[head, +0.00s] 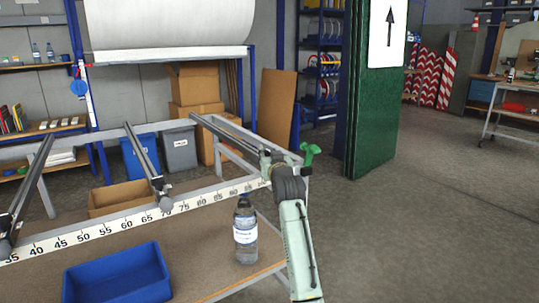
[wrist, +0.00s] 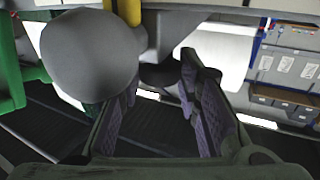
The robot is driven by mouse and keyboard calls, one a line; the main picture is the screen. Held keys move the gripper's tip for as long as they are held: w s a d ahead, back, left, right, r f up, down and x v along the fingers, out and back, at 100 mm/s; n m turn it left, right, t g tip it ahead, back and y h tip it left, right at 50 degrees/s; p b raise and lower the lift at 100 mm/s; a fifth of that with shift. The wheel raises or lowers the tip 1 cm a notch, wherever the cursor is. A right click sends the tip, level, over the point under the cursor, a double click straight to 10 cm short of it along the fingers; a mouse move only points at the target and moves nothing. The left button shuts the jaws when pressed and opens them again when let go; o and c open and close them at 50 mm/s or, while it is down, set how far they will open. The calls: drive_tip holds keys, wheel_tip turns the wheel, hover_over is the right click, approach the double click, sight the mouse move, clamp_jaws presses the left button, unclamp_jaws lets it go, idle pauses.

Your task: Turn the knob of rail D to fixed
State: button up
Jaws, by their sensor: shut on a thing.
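The rightmost rail (head: 225,128), which I take for rail D, runs down to the frame's right front corner; no letter is readable. My gripper (head: 270,166) is at that rail's front end and partly hides it. In the wrist view, my gripper (wrist: 160,78) has its two purple-grey fingers around a dark part of the knob (wrist: 158,76), shut on it. A large grey round end (wrist: 88,55) is left of the fingers. The knob's setting mark cannot be read.
A scale strip (head: 120,221) runs along the frame's front. A water bottle (head: 245,233) stands close below my gripper, and a blue bin (head: 118,275) is at front left. Two other rails (head: 145,165) (head: 28,190) lie left. Open floor is on the right.

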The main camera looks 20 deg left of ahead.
drive_tip(key=shift+c, duration=0.6)
drive_tip(key=shift+h, duration=0.3)
drive_tip(key=shift+s+a+m+t+h, duration=0.1)
drive_tip(key=shift+a+m+t+h, duration=0.1)
drive_tip(key=shift+m+t+h, duration=0.3)
drive_tip(key=m+h, duration=0.2)
drive_tip(key=shift+a+f+t+h, duration=0.1)
drive_tip(key=shift+a+t+h, duration=0.05)
drive_tip(key=shift+t+h, duration=0.25)
drive_tip(key=m+h+b, duration=0.2)
drive_tip(key=h, duration=0.1)
drive_tip(key=shift+a+t, duration=0.1)
drive_tip(key=shift+t, duration=0.2)
drive_tip(key=shift+m+h+b, duration=1.15)
drive_tip(key=shift+m+h, duration=0.05)
drive_tip(key=shift+h, duration=0.7)
